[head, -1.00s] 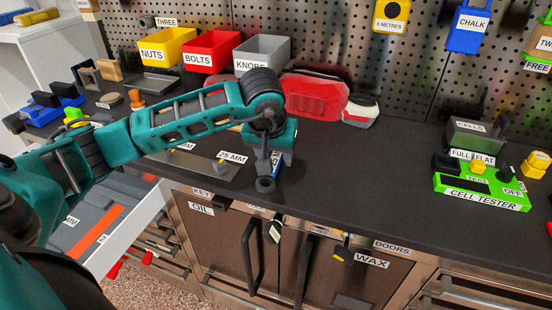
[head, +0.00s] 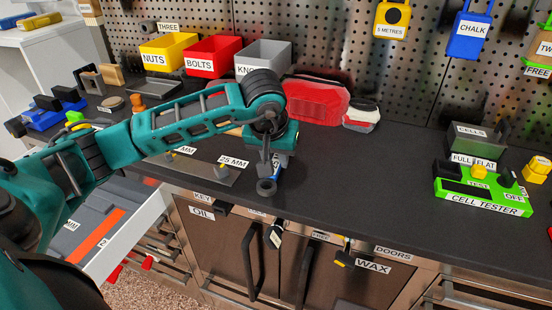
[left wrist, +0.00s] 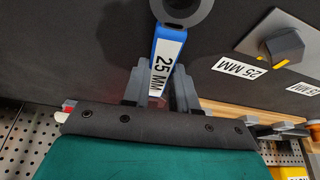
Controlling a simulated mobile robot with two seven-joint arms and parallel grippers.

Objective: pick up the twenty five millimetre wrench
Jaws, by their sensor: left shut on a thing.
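The twenty five millimetre wrench has a blue handle with a white "25 MM" label and a grey ring end. In the left wrist view the wrench (left wrist: 166,60) lies between the two fingers of my left gripper (left wrist: 162,88), which is shut on its handle. In the head view the wrench's ring end (head: 266,187) shows below my left gripper (head: 272,165), over the dark worktop near its front edge. My gripper hides most of the handle there. I cannot tell whether the wrench is clear of the worktop. My right gripper is not in view.
A steel plate (head: 205,172) with a bolt head and a "25 MM" label lies left of the gripper. Yellow, red and grey bins (head: 262,56) stand behind. A green cell tester (head: 482,192) stands at right. The worktop between is clear. An open drawer (head: 95,225) is at lower left.

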